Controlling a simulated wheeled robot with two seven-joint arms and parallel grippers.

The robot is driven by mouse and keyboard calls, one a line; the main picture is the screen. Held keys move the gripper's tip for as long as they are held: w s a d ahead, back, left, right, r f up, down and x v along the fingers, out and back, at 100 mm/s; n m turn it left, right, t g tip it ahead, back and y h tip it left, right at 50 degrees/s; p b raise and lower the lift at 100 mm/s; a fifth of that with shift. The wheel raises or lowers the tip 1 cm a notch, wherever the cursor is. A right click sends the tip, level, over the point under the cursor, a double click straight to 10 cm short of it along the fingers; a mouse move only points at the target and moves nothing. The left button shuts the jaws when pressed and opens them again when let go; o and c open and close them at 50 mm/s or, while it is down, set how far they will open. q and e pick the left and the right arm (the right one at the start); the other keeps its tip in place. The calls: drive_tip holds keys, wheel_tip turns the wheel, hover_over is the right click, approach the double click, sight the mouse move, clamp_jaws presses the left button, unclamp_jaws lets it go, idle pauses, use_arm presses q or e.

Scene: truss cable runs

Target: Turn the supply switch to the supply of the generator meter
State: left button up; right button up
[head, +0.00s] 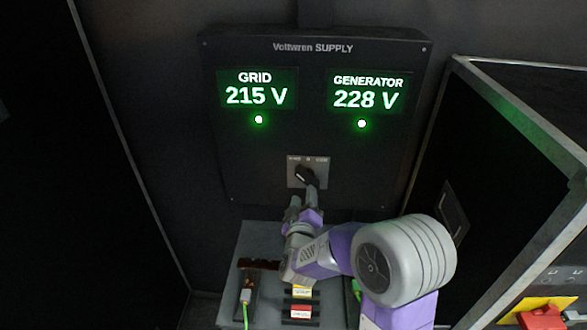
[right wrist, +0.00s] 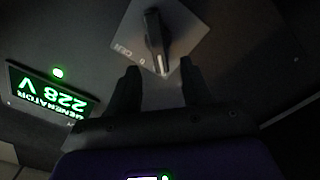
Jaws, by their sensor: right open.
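The supply switch (head: 304,174) is a black knob on a small grey plate, low on the dark Voltwren SUPPLY panel. Its upper end leans left, toward the left label, which is too small to read. In the right wrist view the knob (right wrist: 156,40) points away from the GEN and 0 marks. The generator meter (head: 368,92) reads 228 V, upper right; the grid meter (head: 256,90) reads 215 V, upper left. My right gripper (right wrist: 160,82) is open and empty, its fingers just short of the knob, apart from it. My left gripper is out of view.
A grey bench (head: 258,240) below the panel carries a dark red-brown part, green cables and yellow and red labelled blocks (head: 301,311). A dark cabinet with a pale frame (head: 500,110) stands at right. A green lamp (head: 259,119) is lit under each meter.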

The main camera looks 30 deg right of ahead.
sight(305, 181)
drive_tip(key=shift+x, duration=3.6)
drive_tip(key=shift+r, duration=0.1)
clamp_jaws()
